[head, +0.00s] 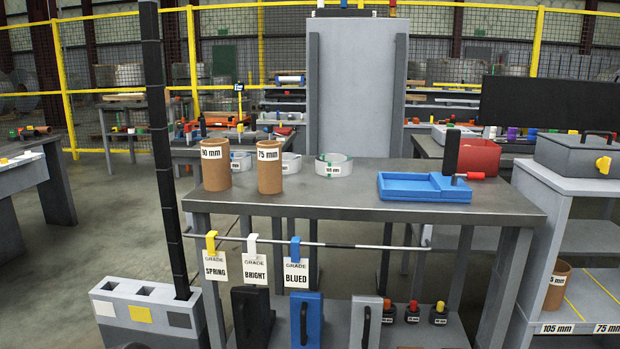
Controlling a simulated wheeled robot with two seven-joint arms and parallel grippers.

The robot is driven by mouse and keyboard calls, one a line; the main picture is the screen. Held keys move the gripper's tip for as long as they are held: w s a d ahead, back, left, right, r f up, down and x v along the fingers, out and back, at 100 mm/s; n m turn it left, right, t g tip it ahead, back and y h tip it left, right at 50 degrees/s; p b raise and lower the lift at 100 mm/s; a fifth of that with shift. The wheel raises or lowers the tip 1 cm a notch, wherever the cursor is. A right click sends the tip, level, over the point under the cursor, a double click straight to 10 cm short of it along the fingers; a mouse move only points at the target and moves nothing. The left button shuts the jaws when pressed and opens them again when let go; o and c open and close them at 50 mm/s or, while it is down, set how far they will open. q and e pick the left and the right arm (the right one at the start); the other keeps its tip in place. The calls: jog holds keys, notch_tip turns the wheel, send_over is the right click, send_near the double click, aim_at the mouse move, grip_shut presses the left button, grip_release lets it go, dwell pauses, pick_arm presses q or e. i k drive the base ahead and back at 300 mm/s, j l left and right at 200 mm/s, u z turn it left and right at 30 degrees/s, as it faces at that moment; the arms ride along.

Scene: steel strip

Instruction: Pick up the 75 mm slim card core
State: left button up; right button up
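The slim card core labelled 75 mm (270,172) is a brown cardboard tube standing upright on the grey table (350,198), left of its middle. A wider brown core (217,172) stands just to its left, apart from it; its label ends in "0 mm" and its first digit is unclear. Neither of my grippers is in the head view, so nothing shows them near the core.
Pale strip rings, one being (333,157), sit behind and right of the cores. A blue tray (405,192) and red box (478,157) are further right. A tall black post (161,130) rises left of the table. Another core (557,287) stands on the right shelf.

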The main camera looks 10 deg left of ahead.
aim_at(269, 152)
jog(key=u, duration=1.25)
jog(key=i+j, duration=0.15)
jog(key=i, duration=0.3)
jog(key=i+j, duration=0.2)
jog(key=i, duration=0.25)
